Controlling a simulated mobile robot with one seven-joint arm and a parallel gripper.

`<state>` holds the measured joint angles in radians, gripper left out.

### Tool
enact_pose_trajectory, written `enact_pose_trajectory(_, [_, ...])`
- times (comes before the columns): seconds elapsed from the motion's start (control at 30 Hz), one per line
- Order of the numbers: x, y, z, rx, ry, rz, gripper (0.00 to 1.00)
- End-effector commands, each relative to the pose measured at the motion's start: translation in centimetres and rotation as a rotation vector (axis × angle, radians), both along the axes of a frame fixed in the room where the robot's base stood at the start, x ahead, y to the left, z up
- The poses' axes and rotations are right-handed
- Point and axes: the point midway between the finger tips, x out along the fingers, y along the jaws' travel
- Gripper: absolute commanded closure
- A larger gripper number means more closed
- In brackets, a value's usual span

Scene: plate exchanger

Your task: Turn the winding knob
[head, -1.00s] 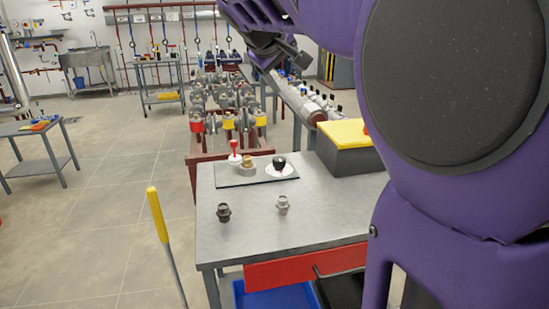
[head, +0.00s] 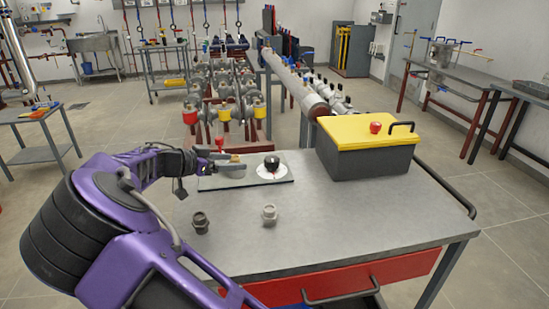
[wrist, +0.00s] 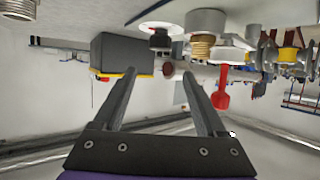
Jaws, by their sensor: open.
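A thin plate (head: 222,184) lies on the workbench and bears a black knob (head: 271,162) on a white dial (head: 264,173) with a red mark. Beside it are a brass knob (wrist: 202,46) and a red handle (head: 219,143). I cannot tell for sure which of these is the winding knob. My gripper (head: 240,163) is over the left part of the plate, open and empty, left of the black knob, and partly hides the brass knob. The wrist view is upside down; there the black knob (wrist: 160,39) and red handle (wrist: 222,92) lie beyond the fingers, apart from them.
Two fittings, one dark (head: 200,222) and one grey (head: 269,214), stand on the bench front. A dark box with a yellow lid (head: 368,131) stands at its back right. Valve pipework (head: 220,100) stands behind. The right front of the bench (head: 390,215) is clear.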

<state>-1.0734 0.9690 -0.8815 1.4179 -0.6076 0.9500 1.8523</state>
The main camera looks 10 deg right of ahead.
Motion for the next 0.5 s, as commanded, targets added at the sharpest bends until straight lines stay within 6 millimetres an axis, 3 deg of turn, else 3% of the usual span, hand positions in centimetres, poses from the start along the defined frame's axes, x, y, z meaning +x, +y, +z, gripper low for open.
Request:
enact_pose_trajectory(0.17, [1.1, -1.8, -0.9, 0.000, -0.002, -0.005, 0.26])
enact_pose_trajectory(0.5, [4.9, -7.5, -3.7, 0.000, -0.001, -0.004, 0.26])
